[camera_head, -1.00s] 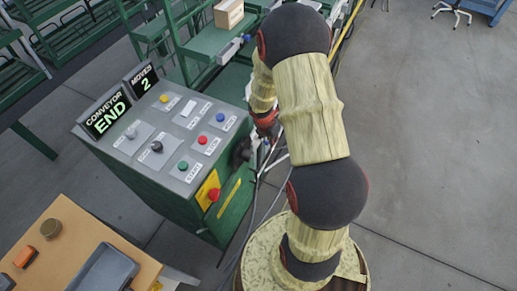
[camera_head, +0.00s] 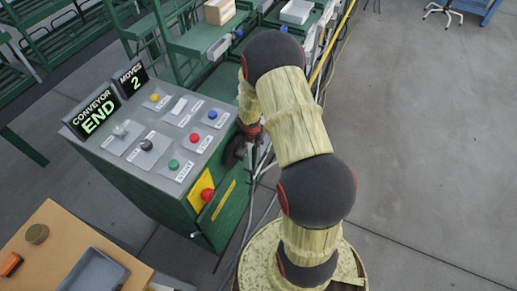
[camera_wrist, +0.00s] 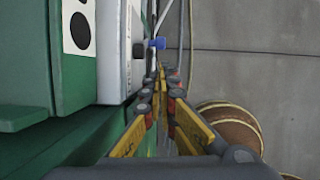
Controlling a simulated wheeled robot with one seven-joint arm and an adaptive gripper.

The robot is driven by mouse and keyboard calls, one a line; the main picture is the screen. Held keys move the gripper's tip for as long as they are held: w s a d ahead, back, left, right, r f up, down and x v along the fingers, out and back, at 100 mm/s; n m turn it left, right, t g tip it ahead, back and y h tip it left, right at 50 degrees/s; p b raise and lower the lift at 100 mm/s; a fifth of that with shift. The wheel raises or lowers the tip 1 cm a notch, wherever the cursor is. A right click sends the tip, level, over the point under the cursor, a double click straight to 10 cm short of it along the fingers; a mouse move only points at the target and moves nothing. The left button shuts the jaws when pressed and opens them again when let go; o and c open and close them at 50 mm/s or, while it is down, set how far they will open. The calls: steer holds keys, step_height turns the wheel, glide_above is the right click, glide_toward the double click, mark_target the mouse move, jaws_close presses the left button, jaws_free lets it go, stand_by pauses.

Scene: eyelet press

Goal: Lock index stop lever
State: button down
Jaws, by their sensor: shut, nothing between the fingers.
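In the wrist view, my gripper (camera_wrist: 164,78) is shut and empty, with its yellow fingers together. A small blue knob (camera_wrist: 157,43) on a thin stem shows just beyond the fingertips, beside a white and grey panel edge; it may be the index stop lever, but I cannot tell for certain. A small gap seems to separate it from the fingertips. In the head view, my arm reaches down to the right side of the green console (camera_head: 130,180), and the fingertips are hidden there. Small blue-ended parts (camera_head: 238,33) also show on the conveyor side.
The console's displays (camera_head: 98,113) read CONVEYOR END and MOVES 2. A red button (camera_head: 207,195) sits on its front corner. Green racks and a wooden box (camera_head: 219,11) are behind. A wooden table (camera_head: 60,235) stands front left. Grey floor (camera_head: 430,150) is free at right.

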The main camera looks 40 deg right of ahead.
steer(key=b+x, duration=0.2)
steer(key=x, duration=0.5)
steer(key=shift+d, duration=0.1)
